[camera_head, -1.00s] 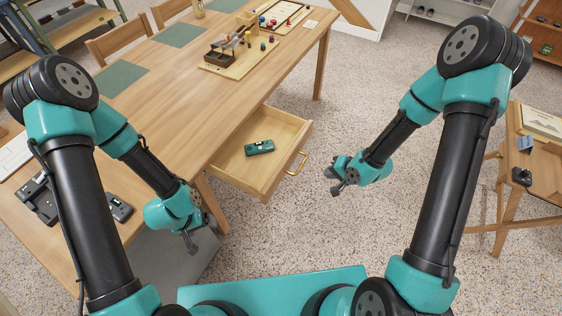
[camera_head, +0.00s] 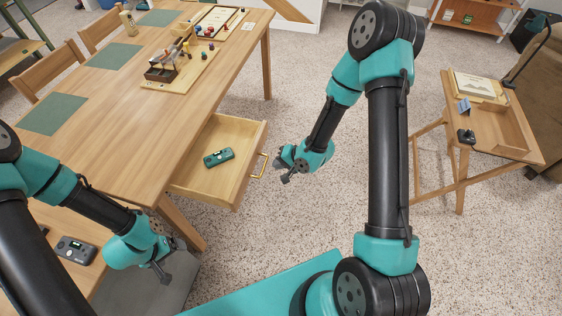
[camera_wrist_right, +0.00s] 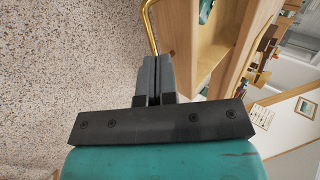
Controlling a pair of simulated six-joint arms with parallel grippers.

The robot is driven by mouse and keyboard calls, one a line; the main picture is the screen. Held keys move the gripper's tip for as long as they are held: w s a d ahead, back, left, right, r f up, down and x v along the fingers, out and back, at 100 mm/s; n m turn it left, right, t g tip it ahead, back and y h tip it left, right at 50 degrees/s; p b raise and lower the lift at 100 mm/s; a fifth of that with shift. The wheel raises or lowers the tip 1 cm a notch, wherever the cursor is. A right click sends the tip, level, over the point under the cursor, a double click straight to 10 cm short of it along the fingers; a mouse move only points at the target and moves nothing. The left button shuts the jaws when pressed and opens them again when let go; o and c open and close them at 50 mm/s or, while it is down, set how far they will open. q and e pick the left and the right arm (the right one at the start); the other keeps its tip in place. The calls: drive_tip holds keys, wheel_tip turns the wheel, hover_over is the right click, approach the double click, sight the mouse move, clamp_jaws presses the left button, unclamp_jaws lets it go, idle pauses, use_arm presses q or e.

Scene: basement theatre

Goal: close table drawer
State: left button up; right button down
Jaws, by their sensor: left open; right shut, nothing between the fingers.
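The wooden table drawer (camera_head: 198,188) is pulled out from the side of the long table (camera_head: 160,125). A green device (camera_head: 219,157) lies inside it. The drawer's brass handle (camera_head: 262,165) is on its front face. My right gripper (camera_head: 283,172) is shut and empty, just right of the handle and apart from it in the head view. In the right wrist view, the shut fingers (camera_wrist_right: 154,75) are close to the handle (camera_wrist_right: 150,28) and drawer front (camera_wrist_right: 183,50); contact cannot be told. My left gripper (camera_head: 165,270) is open and empty, below the table's near corner.
A board game set (camera_head: 168,75) and green placemats (camera_head: 115,57) are on the table. A grey device (camera_head: 76,250) lies near the left arm. A small wooden side table (camera_head: 490,125) stands at right. Speckled floor (camera_head: 350,215) is clear between the tables.

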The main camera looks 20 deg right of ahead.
sight(250, 167)
drive_tip(key=x, duration=0.5)
drive_tip(key=a+r+x, duration=0.1)
drive_tip(key=x, duration=0.2)
drive_tip(key=shift+w+a, duration=0.1)
drive_tip(key=shift+w, duration=0.3)
drive_tip(key=shift+w+a, duration=0.5)
drive_tip(key=shift+a, duration=0.1)
